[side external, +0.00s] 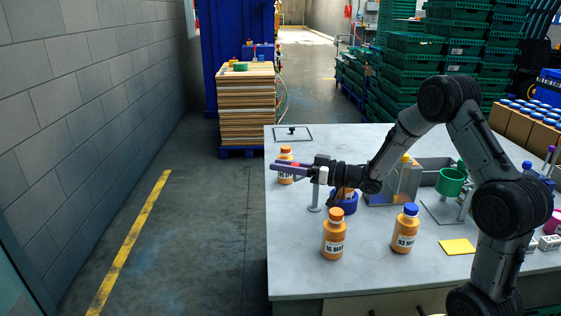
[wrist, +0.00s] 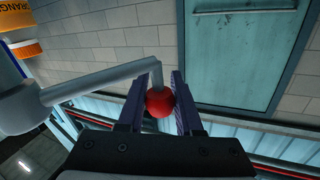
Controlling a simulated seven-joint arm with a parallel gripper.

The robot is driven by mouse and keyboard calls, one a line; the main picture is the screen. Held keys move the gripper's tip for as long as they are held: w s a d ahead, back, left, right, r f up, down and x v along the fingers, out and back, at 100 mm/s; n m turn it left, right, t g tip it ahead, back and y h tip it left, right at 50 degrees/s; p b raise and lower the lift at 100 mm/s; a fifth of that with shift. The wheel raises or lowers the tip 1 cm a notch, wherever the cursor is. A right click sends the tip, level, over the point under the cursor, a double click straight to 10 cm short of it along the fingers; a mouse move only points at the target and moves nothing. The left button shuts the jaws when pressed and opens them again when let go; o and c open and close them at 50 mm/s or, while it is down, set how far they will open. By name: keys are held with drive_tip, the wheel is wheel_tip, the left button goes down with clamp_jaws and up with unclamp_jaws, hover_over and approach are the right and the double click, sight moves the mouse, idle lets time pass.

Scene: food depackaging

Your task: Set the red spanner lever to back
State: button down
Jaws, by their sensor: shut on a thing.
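The red spanner lever has a round red knob (wrist: 159,103) on a bent grey rod (wrist: 100,83). In the wrist view the knob sits between the two purple fingers of my gripper (wrist: 160,82), which is shut on it. The rod runs left to a grey hub (wrist: 18,108). In the side external view my gripper (side external: 276,166) points left over the far left part of the table. A grey post (side external: 315,194) stands below it. I cannot make out the red knob clearly there. A blue ring holder (side external: 343,205) around an orange bottle stands beside the post.
An orange bottle (side external: 286,176) stands partly behind my gripper. Two more orange bottles, one orange-capped (side external: 333,238) and one blue-capped (side external: 405,233), stand at the front. A green cup (side external: 451,182) and a yellow square (side external: 457,246) are at right. The table (side external: 300,270) is clear at front left.

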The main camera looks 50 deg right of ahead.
drive_tip(key=shift+s+a+r+n+g+y, duration=0.1)
drive_tip(key=shift+s+n+g+y, duration=1)
drive_tip(key=shift+y, duration=0.25)
drive_tip(key=shift+s+a+f+n+g+y, duration=0.1)
drive_tip(key=shift+s+n+g+y, duration=0.75)
drive_tip(key=shift+n+g+y, duration=0.4)
drive_tip(key=shift+s+a+r+n+g+y, duration=0.1)
drive_tip(key=shift+s+n+g+y, duration=0.95)
drive_tip(key=shift+y, duration=0.35)
drive_tip(key=c, duration=0.6)
unclamp_jaws()
drive_tip(key=d+r, duration=0.1)
drive_tip(key=r, duration=0.1)
drive_tip(key=s+r, duration=0.1)
drive_tip(key=r, duration=0.1)
drive_tip(key=d+r, duration=0.1)
drive_tip(key=r, duration=0.2)
drive_tip(key=shift+s+d, duration=0.3)
